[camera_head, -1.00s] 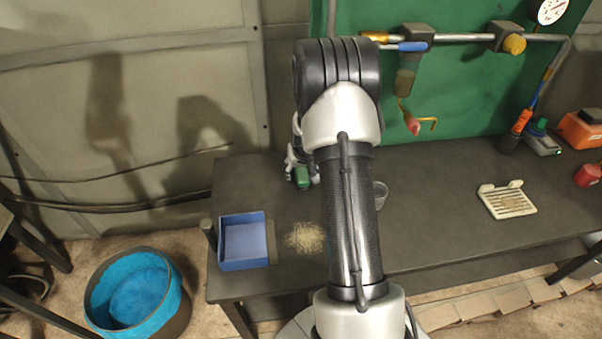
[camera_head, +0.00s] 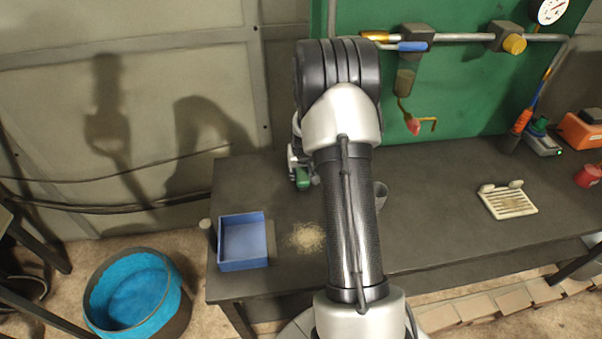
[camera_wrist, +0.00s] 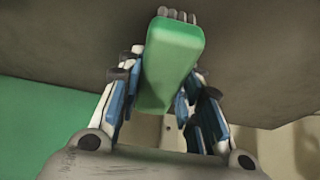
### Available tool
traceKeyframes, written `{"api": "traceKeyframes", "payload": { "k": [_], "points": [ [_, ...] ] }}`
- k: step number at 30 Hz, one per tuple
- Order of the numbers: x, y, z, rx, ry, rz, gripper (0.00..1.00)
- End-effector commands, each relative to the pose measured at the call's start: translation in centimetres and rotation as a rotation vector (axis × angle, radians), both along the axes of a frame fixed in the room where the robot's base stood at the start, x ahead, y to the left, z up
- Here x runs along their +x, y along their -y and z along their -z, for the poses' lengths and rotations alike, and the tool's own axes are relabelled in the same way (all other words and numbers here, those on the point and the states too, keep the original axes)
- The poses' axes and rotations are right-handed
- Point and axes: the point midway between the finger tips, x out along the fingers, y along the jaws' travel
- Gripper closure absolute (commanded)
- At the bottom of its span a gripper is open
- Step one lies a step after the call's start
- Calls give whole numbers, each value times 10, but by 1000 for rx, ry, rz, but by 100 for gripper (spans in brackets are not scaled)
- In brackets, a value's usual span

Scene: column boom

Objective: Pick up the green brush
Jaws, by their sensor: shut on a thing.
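The green brush (camera_wrist: 168,62) fills the middle of the wrist view, with grey bristle tufts at its top end. My gripper (camera_wrist: 158,85) is shut on it, with one finger on each side of its green body. In the head view the brush (camera_head: 303,183) shows only as a small green patch near the back of the dark table. My gripper (camera_head: 297,166) is there too, partly hidden behind my own arm. I cannot tell whether the brush touches the tabletop.
The dark table (camera_head: 440,230) carries a blue tray (camera_head: 243,266), a pile of shavings (camera_head: 307,237), a grey cup (camera_head: 381,190) and a white soap rack (camera_head: 508,201). A blue-lined bin (camera_head: 135,293) stands on the floor at left. A green panel with pipes (camera_head: 460,90) rises behind.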

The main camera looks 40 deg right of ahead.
Motion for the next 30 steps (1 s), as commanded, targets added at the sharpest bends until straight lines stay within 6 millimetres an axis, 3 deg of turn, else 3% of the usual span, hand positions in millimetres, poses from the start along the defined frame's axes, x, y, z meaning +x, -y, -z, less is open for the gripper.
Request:
{"api": "traceKeyframes", "payload": {
  "k": [14,20,30],
  "points": [
    [-4,-2,-2,7,-11,0,93],
    [-1,-1,-41,2,-2,1,93],
    [0,0,-144,-1,1,0,93]
  ]
}}
